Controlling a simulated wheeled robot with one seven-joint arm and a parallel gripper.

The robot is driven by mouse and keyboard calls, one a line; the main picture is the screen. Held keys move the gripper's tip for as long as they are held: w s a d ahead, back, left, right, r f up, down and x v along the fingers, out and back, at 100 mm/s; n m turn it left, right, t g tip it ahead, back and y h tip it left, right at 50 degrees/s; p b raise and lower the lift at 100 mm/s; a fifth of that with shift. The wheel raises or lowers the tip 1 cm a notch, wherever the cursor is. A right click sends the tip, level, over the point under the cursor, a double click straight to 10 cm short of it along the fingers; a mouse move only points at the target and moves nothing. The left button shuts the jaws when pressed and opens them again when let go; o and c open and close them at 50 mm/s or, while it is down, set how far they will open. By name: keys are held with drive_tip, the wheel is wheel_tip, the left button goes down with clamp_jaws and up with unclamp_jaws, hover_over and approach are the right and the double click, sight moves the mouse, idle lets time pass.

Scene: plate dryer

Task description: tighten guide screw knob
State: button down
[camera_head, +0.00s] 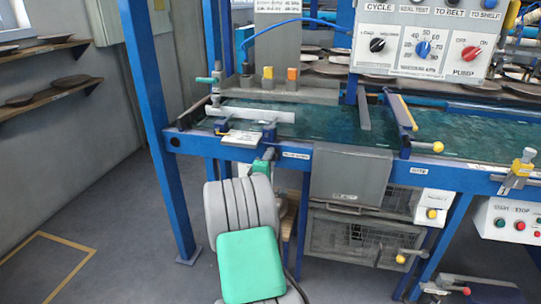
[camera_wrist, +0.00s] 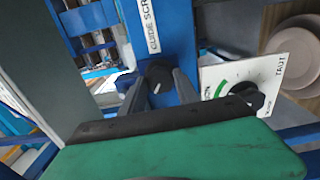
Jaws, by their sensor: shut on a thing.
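In the wrist view the guide screw knob (camera_wrist: 158,73) is a round black knob with a white mark, on a blue frame member beside a white label (camera_wrist: 150,25) beginning "GUIDE SCR". My gripper (camera_wrist: 158,82) is shut on this knob, with one dark finger on each side of it. In the head view my arm reaches up to the blue front rail of the machine (camera_head: 205,146), and its own links hide the fingers and the knob.
A white plate (camera_wrist: 279,67) marked "TAUT", with a green arc and a black dial piece (camera_wrist: 239,92), sits close right of my gripper. A grey panel (camera_head: 352,176) hangs right of my arm. A blue post (camera_head: 160,130) stands left, with open floor beyond.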

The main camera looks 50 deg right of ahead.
drive_tip(key=shift+a+f+n+p, duration=0.15)
drive_tip(key=shift+n+p, duration=0.2)
drive_tip(key=shift+n, duration=0.25)
drive_tip(key=c, duration=1.2)
unclamp_jaws()
drive_tip(key=shift+w, duration=0.1)
drive_tip(key=o, duration=0.3)
drive_tip(key=v, duration=0.7)
drive_tip(key=shift+s+a+p, duration=0.3)
drive_tip(key=shift+p, duration=0.05)
